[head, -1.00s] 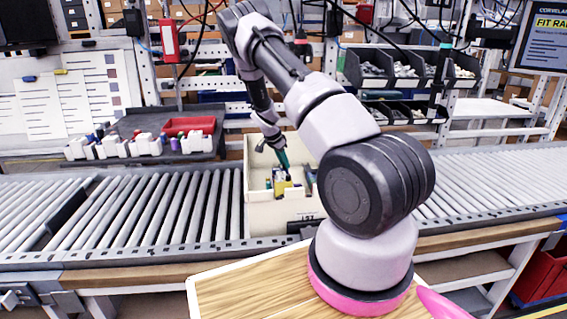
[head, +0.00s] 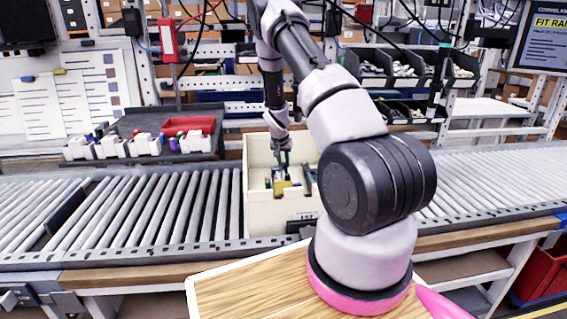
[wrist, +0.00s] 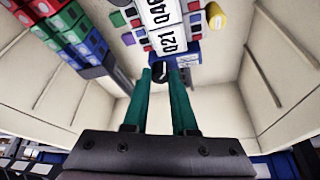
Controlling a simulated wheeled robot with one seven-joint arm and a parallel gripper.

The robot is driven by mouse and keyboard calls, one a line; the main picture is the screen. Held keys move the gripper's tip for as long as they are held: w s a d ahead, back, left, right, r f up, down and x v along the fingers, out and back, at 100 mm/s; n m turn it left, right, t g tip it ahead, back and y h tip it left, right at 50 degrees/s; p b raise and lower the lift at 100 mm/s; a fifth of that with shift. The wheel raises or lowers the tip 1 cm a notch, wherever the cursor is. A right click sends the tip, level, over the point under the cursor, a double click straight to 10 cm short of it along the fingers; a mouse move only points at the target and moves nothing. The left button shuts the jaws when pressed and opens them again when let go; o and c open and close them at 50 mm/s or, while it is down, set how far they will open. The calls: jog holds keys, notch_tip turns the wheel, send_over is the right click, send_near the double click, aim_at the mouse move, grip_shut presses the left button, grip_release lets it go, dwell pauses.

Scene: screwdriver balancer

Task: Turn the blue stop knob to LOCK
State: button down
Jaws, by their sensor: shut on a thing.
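My gripper (wrist: 161,76) reaches into the cream bin (head: 262,215) with its green fingers. In the wrist view its fingertips are closed about a small blue-and-black part, which I take for the blue stop knob (wrist: 160,61). The fingertips hide much of it, and its turn position cannot be read. Beside it are white plates (wrist: 163,22) with black characters, small coloured blocks and a yellow round piece (wrist: 216,16). In the head view my gripper (head: 284,160) points down in the bin, and the knob cannot be made out.
The bin's pale walls surround my gripper. Red, green and blue blocks (wrist: 62,30) stand along the left in the wrist view. The bin sits on a roller conveyor (head: 150,208). A dark tray (head: 205,146) with a red box (head: 188,126) is at left; parts bins are behind.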

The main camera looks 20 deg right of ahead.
dwell(0.4)
jog(key=c, duration=0.7)
grip_release()
jog(key=v, duration=1.1)
